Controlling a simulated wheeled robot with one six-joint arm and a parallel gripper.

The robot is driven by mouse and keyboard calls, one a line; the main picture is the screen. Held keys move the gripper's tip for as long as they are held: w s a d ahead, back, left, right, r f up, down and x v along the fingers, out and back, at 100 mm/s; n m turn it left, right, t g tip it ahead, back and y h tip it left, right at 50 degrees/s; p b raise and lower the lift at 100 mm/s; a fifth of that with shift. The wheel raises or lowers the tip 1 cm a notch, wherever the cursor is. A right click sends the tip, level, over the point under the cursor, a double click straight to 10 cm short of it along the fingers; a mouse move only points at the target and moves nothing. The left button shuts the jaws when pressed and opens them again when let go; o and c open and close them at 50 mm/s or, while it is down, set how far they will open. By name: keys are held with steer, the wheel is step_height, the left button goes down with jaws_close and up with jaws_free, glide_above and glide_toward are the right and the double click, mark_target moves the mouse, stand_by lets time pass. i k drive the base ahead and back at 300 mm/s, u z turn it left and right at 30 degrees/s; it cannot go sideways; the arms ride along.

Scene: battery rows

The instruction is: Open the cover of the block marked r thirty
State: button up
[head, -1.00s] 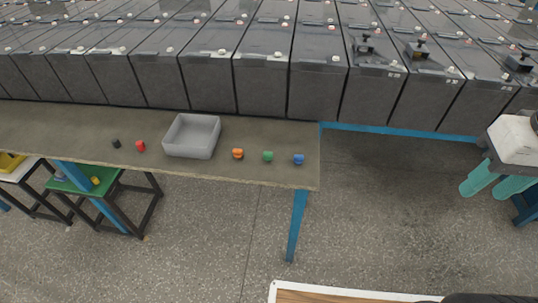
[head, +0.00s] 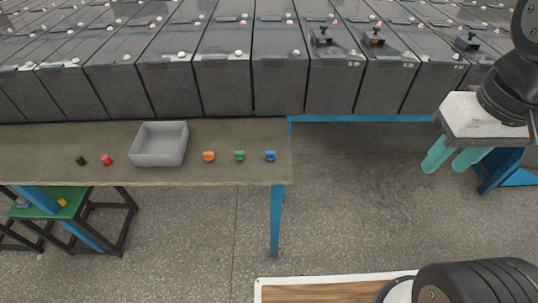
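Rows of dark grey battery blocks (head: 280,85) fill the back. A few blocks at the right carry small raised black parts on top, one at the left (head: 320,38), one with a yellowish bit (head: 373,37) and one farther right (head: 467,42). Small pale marks show on the front upper edges of some blocks, too small to read, so I cannot tell which is r thirty. My gripper (head: 445,168), a white body with two teal fingers, hangs at the right in front of the blocks. Its fingers are apart with nothing between them.
A table (head: 60,140) before the blocks at the left holds a grey tray (head: 160,160) and several small coloured caps, including orange (head: 208,156), green (head: 239,156) and blue (head: 270,156). A green-topped stool (head: 75,203) stands below. Floor right of the table is open.

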mark_target(368, 36)
steer(key=u, duration=0.2)
steer(key=k, duration=0.35)
steer(key=z, duration=0.9)
steer(key=i, duration=1.45)
steer(key=u, duration=0.7)
